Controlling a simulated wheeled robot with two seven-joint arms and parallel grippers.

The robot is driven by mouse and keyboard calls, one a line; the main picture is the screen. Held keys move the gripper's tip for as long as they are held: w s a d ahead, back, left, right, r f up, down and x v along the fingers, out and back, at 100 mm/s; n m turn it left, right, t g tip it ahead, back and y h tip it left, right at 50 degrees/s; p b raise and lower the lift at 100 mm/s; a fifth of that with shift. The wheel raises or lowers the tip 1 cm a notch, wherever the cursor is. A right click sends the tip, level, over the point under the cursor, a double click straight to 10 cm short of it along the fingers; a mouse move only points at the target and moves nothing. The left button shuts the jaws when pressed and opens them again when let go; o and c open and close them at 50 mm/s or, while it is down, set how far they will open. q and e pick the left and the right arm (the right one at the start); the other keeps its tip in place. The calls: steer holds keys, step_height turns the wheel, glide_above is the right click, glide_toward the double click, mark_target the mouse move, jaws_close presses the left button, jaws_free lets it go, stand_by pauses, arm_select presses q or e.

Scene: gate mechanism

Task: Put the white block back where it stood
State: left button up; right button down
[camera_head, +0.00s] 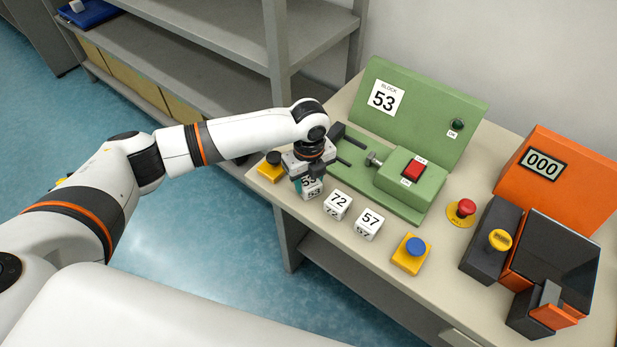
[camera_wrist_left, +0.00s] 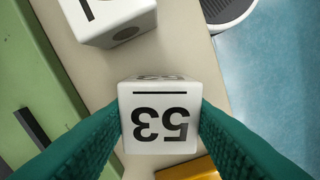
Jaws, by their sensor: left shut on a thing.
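A white block marked 53 (camera_head: 313,189) is between the teal fingers of my left gripper (camera_head: 305,183) in the head view, at the left end of a row of white blocks. In the left wrist view the block (camera_wrist_left: 158,115) shows its 53 face upside down, with a teal finger against each side. The gripper is shut on it. I cannot tell whether the block touches the table or hangs just above it. My right gripper is not in view.
White blocks marked 72 (camera_head: 338,204) and 57 (camera_head: 369,223) stand to its right. The green machine (camera_head: 408,110) with a "BLOCK 53" sign is behind. A yellow-based black button (camera_head: 271,167) is close on the left, a blue button (camera_head: 411,254) farther right. The table's front edge is near.

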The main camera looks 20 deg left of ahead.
mark_target(309, 181)
arm_select(q)
steer(key=shift+f, duration=0.2)
steer(key=o, duration=1.2)
steer(key=shift+c, duration=0.2)
step_height(309, 181, up, 12)
steer(key=b, duration=0.1)
steer(key=shift+r, duration=0.15)
